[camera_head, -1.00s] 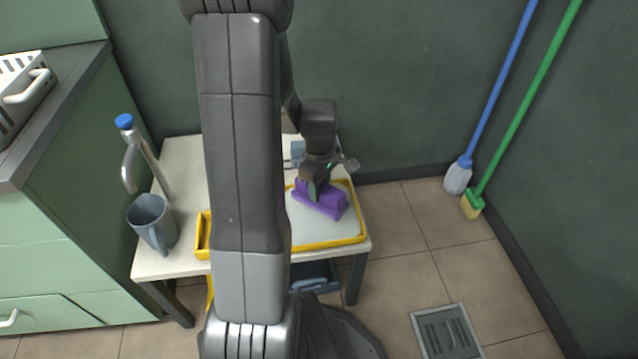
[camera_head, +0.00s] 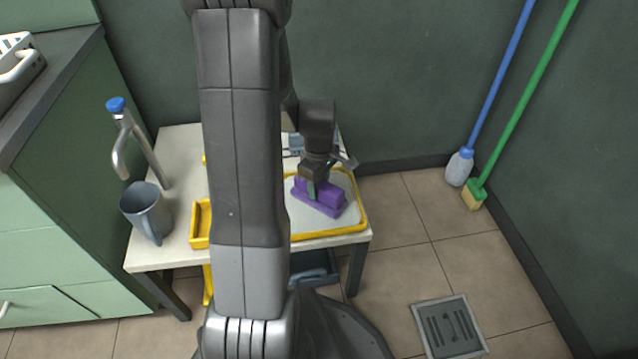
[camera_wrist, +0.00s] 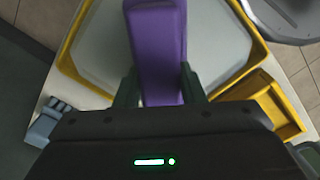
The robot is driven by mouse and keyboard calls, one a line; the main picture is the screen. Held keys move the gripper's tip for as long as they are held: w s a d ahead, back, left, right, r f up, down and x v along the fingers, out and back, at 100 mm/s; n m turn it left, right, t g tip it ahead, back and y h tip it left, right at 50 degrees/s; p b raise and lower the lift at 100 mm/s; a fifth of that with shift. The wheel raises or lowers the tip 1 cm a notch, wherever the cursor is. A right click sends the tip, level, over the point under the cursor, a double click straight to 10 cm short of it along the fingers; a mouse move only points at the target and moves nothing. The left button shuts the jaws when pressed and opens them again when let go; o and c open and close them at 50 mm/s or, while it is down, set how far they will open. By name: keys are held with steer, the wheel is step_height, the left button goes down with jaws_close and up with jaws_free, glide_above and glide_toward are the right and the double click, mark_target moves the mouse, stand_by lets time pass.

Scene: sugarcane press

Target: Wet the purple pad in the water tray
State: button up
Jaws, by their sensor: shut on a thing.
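The purple pad (camera_head: 320,197) is a block with a wider base, over the right part of the small white table. My gripper (camera_head: 316,183) is shut on its upper part from above. The water tray (camera_head: 362,222) has a yellow rim and a pale inside, and the pad is inside its outline. In the wrist view the pad (camera_wrist: 158,50) stands between my two dark fingers (camera_wrist: 160,88), with the yellow rim (camera_wrist: 75,40) around it. I cannot tell whether the pad touches the tray's surface. My arm hides the tray's left side.
A grey mug (camera_head: 147,212) stands under a tap with a blue top (camera_head: 116,104) at the table's left. A smaller yellow tray (camera_head: 201,222) lies beside my arm. A blue-handled brush (camera_head: 460,165) and a green-handled broom (camera_head: 474,195) lean at the right wall. A floor drain (camera_head: 449,326) lies at lower right.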

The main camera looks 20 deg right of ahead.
steer(key=shift+f+b, duration=0.35)
steer(key=shift+f, duration=0.2)
stand_by(1.4)
steer(key=shift+r, duration=0.1)
step_height(320, 180, up, 7)
steer(key=p, duration=0.6)
stand_by(0.8)
